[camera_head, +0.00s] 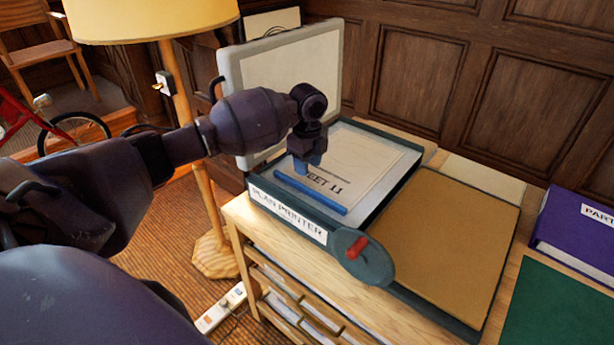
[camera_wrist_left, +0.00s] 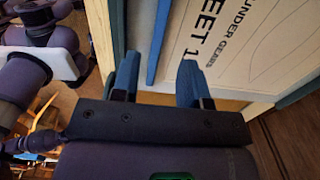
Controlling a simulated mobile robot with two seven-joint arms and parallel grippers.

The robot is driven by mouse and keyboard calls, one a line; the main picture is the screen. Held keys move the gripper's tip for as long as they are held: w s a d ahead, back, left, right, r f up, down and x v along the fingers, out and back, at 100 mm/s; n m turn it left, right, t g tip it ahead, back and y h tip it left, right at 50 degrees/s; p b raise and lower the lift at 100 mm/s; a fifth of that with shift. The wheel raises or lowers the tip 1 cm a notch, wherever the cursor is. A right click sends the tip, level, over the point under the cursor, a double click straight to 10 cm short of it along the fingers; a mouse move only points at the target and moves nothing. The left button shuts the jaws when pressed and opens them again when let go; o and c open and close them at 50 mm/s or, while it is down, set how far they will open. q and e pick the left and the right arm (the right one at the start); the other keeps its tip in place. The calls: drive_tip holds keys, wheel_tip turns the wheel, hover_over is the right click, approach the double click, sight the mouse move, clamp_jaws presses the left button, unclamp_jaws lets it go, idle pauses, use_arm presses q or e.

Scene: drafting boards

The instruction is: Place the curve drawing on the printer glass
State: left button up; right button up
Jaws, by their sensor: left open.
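A pale drawing sheet (camera_head: 372,160) lettered "SHEET 11" lies flat inside the dark frame of the plan printer (camera_head: 325,238). A blue bar (camera_head: 310,194) runs along its front edge. The printer lid (camera_head: 290,72) stands open behind; the glass is mostly hidden under the sheet. My left gripper (camera_head: 308,164) is open and empty, just above the sheet near the bar. My right gripper is not seen.
A tan board (camera_head: 450,240) lies right of the printer, then a green mat (camera_head: 560,310) and a purple binder (camera_head: 575,232). A floor lamp (camera_head: 200,170) stands close left, behind my left arm.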

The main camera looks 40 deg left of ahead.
use_arm(q)
drive_tip(key=shift+r, duration=2.1)
